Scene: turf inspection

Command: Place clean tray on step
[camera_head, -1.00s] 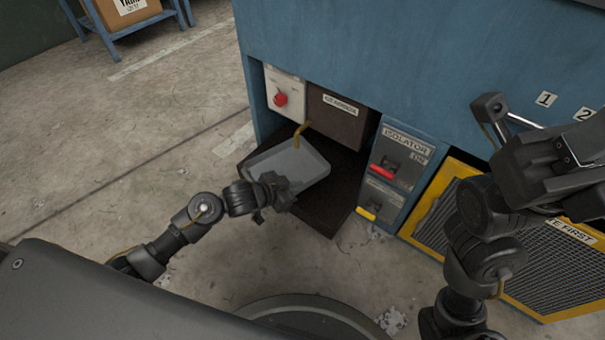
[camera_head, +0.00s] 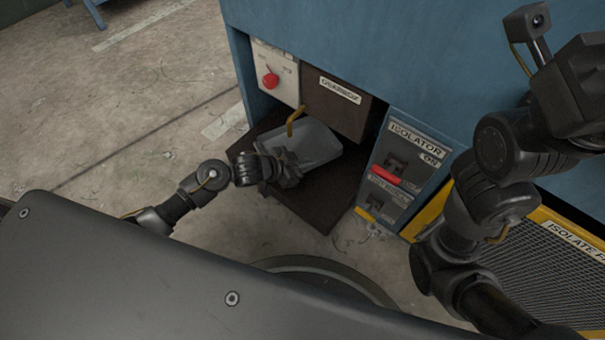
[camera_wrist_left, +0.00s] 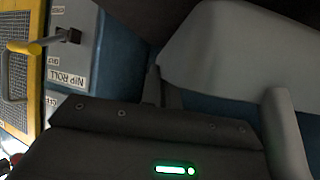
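A shallow grey tray (camera_head: 318,145) is over the dark brown step (camera_head: 310,212) at the foot of the blue machine, under the brass spout (camera_head: 293,120) of the gearbox. My left gripper (camera_head: 284,170) is at the tray's near-left edge and looks shut on it. The left wrist view shows the pale tray (camera_wrist_left: 240,50) close up beside a dark finger. Whether the tray touches the step cannot be told. My right gripper (camera_head: 560,65) is raised at the upper right, away from the tray; its finger gap is not clear.
The gearbox box (camera_head: 338,108) hangs just above the tray. A red knob (camera_head: 270,81) is on a panel to its left. The isolator panel (camera_head: 408,155), with red and yellow handles, stands right of the step. A yellow-framed mesh guard (camera_head: 545,255) is further right.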

